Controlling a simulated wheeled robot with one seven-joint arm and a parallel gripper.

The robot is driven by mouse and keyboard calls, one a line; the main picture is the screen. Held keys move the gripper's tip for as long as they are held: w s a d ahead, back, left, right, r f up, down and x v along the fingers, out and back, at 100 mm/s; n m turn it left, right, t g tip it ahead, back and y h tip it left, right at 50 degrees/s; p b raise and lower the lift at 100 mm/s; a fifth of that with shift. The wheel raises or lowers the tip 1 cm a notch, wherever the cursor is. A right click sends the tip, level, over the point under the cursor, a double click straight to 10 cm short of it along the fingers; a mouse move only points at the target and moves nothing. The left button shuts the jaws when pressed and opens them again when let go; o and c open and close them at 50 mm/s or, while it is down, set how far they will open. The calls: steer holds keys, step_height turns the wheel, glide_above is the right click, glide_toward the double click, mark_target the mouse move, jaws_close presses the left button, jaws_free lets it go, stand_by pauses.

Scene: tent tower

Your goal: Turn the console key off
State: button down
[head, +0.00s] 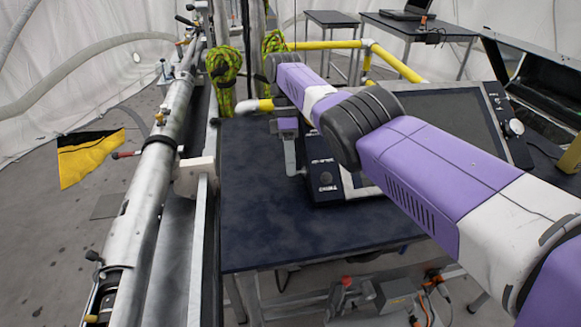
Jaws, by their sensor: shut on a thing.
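The console (438,108) stands on the dark blue table, with a large dark screen and a slanted panel at its left front. My purple and white arm reaches across in front of it from the lower right. My gripper (298,172) points down at the left edge of this panel, small in the head view. It is shut on the console key, which is too small and too covered by the gripper to make out. A round dark knob (326,178) sits on the panel just right of the gripper.
The table (262,215) is bare at its front left. A long metal tube (160,170) runs along its left side. Yellow pipes (395,62) stand behind the console. An open black case (535,90) is at the right. Cables and parts lie under the table.

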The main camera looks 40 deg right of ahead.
steer(key=shift+d, duration=0.15)
steer(key=c, duration=1.2)
jaws_free()
steer(key=shift+r, duration=0.1)
